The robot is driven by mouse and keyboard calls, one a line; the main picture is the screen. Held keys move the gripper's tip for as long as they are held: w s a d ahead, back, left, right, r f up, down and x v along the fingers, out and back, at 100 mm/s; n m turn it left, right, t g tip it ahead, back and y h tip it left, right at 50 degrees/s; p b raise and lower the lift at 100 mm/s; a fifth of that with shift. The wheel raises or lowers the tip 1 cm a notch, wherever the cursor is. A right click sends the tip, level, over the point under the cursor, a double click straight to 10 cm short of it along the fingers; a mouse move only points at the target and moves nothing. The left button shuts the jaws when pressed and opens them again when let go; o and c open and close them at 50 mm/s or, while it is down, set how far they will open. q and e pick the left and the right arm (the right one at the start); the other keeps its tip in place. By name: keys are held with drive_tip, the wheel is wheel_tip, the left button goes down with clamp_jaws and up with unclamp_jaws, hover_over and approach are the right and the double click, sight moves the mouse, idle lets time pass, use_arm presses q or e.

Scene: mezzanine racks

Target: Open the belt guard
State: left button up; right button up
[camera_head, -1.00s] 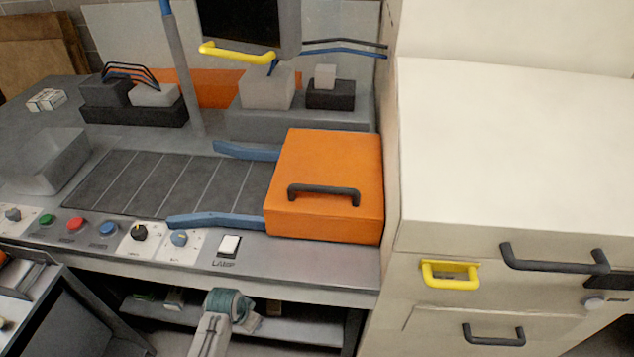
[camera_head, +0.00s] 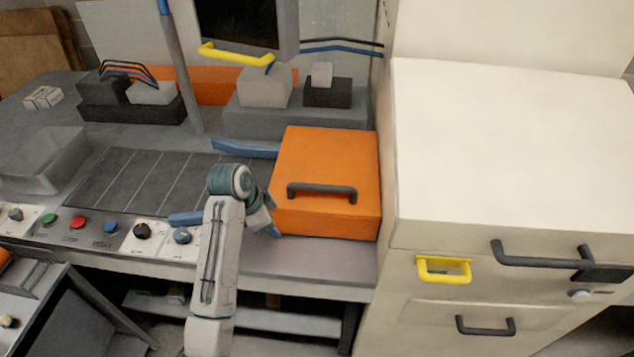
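The belt guard is an orange box-shaped cover (camera_head: 325,165) at the right end of the dark belt (camera_head: 150,185). A black bar handle (camera_head: 322,190) is on it. It sits down over the belt end, between blue rails (camera_head: 245,148). One arm of mine rises from the bottom, left of centre; I take it as my left. Its gripper (camera_head: 268,222) is at the guard's front left corner, left of and below the handle. Whether it touches the guard is unclear. Its fingers are too small and partly hidden to show their opening. My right gripper is not in view.
Buttons and knobs (camera_head: 142,231) line the bench front. A tall cream cabinet (camera_head: 480,150) with yellow (camera_head: 443,269) and black (camera_head: 545,258) handles stands close on the right. A monitor with a yellow handle (camera_head: 235,55) hangs behind. A clear bin (camera_head: 45,160) is at left.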

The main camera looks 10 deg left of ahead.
sight(319, 185)
use_arm(q)
drive_tip(key=w+d+r+m+h, duration=0.2)
drive_tip(key=w+d+r+m, duration=0.4)
drive_tip(key=w+r, duration=0.5)
drive_tip(key=shift+g, duration=0.3)
drive_tip(key=p+x, duration=0.1)
drive_tip(key=x, duration=0.1)
drive_tip(key=p+x, duration=0.1)
drive_tip(key=x, duration=0.2)
drive_tip(key=s+p+x, duration=0.1)
drive_tip(key=x, duration=0.2)
drive_tip(key=shift+d, duration=0.3)
drive_tip(key=shift+d+f, duration=0.15)
drive_tip(key=shift+f, duration=0.4)
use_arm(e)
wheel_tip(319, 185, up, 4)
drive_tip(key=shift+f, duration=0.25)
use_arm(q)
drive_tip(key=shift+c, duration=0.2)
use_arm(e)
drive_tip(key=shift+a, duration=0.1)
use_arm(q)
drive_tip(key=c, duration=0.7)
drive_tip(key=shift+r, duration=0.1)
clamp_jaws()
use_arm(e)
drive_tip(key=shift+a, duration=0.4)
